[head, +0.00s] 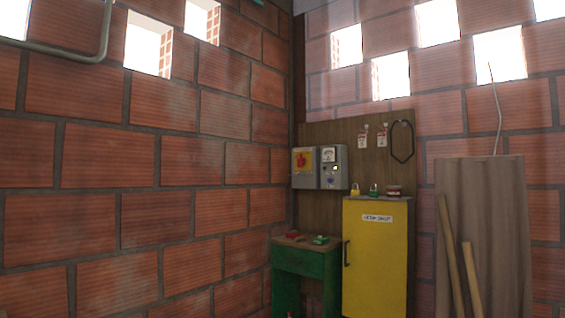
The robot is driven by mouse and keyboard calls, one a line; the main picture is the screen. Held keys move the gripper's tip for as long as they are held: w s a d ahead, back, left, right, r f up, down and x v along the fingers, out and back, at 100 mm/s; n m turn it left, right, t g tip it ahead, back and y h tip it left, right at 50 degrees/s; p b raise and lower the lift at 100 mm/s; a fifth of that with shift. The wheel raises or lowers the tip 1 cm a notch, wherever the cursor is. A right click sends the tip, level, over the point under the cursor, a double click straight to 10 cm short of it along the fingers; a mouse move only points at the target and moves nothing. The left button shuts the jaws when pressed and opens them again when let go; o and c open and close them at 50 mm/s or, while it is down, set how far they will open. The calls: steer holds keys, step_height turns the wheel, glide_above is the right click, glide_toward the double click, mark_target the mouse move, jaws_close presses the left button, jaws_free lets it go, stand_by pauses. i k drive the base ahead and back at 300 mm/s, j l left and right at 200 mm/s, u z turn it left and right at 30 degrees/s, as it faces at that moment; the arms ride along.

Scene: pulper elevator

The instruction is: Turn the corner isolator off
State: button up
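A grey electrical box (320,178), which looks like the corner isolator, is mounted on a wooden backboard (345,131) in the brick corner. Its left part carries a yellow label with a red mark (302,160). Its right part has a white dial (329,154) at the top and a small dark knob or switch (330,182) low on its face. The switch position is too small to tell. My gripper is not in view.
Below stand a green table (305,262) with small red and green items, and a yellow cabinet (375,265) with padlocks on top. Tags (382,137) hang on the board. Corrugated sheet (490,230) and wooden poles (451,256) lean at right.

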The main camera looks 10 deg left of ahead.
mark_target(301, 161)
steer(key=i+u, duration=0.2)
steer(key=i, duration=0.55)
steer(key=i+l+u, duration=0.2)
steer(key=i, duration=0.5)
steer(key=j, duration=0.1)
